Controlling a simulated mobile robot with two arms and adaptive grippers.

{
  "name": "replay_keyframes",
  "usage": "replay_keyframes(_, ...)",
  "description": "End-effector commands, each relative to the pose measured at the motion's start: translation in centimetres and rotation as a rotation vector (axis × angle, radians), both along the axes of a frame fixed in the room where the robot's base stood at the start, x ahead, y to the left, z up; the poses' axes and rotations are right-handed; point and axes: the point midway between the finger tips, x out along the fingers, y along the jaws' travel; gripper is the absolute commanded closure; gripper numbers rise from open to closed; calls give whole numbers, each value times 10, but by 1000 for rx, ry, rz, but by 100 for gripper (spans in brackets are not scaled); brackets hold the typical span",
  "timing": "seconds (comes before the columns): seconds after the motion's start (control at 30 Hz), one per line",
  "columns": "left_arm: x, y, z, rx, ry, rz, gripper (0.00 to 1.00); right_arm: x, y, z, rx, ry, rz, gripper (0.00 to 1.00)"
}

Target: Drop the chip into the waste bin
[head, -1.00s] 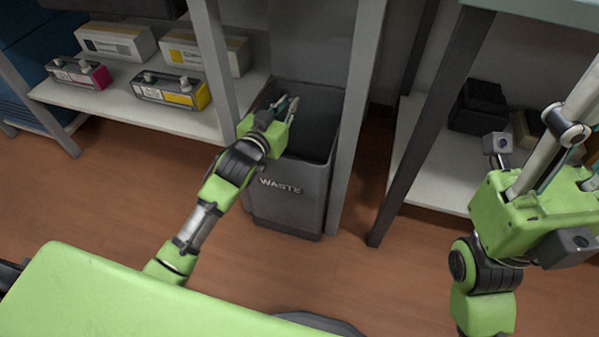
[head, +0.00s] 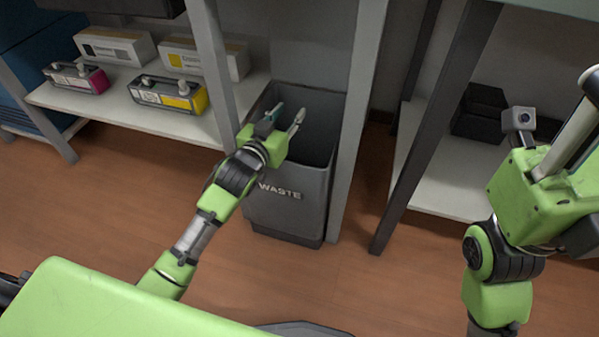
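The grey waste bin (head: 288,215), labelled WASTE, stands between two shelf legs with its open top facing up. My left gripper (head: 284,118) is over the bin's opening, with its two fingers spread apart and nothing visible between them. I cannot see the chip; the bin's floor is dark and partly hidden by its front wall and my gripper. My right gripper (head: 545,185) is at the right, close to the camera and far from the bin.
A shelf (head: 120,107) at the left holds a magenta-marked cartridge (head: 76,78), a yellow-marked cartridge (head: 168,94) and two boxes behind them. Grey shelf legs (head: 357,110) flank the waste bin. The wooden floor in front is clear.

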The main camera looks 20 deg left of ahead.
Motion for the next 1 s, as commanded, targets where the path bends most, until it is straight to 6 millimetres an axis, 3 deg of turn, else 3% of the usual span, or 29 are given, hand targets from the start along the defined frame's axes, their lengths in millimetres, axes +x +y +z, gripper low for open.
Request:
replay_keyframes(0.27,-9,1,0,0,1,0,67,1,0,-1,1,4,0,60)
replay_keyframes(0.7,-90,10,12,1,3,0,67,1,0,0,0,2,0,60)
replay_keyframes(1.0,-117,13,17,1,1,0,67,1,0,0,0,2,0,60)
